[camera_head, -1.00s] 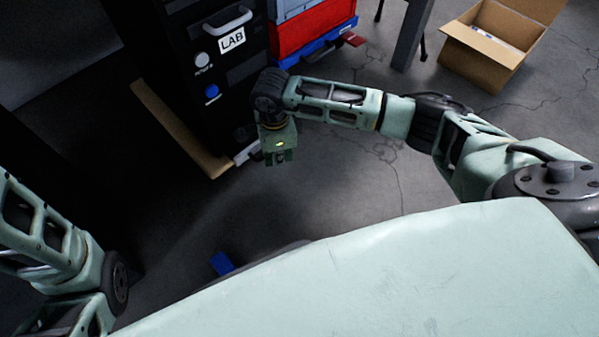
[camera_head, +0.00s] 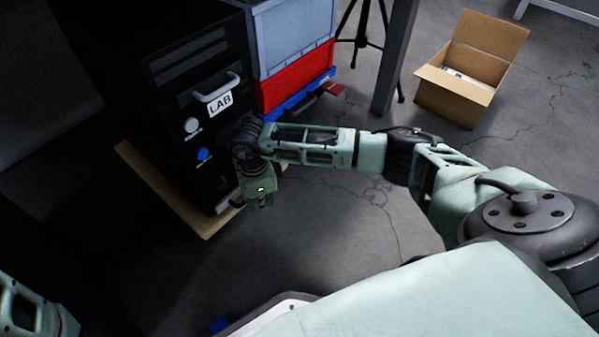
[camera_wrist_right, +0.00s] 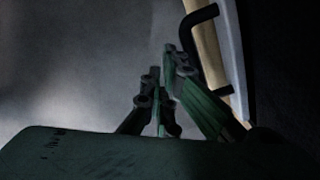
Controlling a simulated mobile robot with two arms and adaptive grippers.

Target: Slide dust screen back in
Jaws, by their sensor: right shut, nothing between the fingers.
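The black computer tower (camera_head: 185,100) with a LAB label stands on a wooden board at left. At its foot, a pale edge with a dark handle, apparently the dust screen (camera_head: 228,204), shows just left of my right gripper (camera_head: 261,203). In the right wrist view, the black handle (camera_wrist_right: 194,28) is on a pale strip (camera_wrist_right: 230,50) to the right of my gripper's fingertips (camera_wrist_right: 162,75). The fingers are shut and empty, close beside the handle; I cannot tell whether they touch it. How far the screen sits in the tower is hidden. My left gripper is out of view.
The wooden board (camera_head: 160,183) sticks out in front of the tower. Red (camera_head: 295,90) and grey (camera_head: 295,35) crates stand right of it. An open cardboard box (camera_head: 455,98) stands farther right. A blue object (camera_head: 218,325) is near my base.

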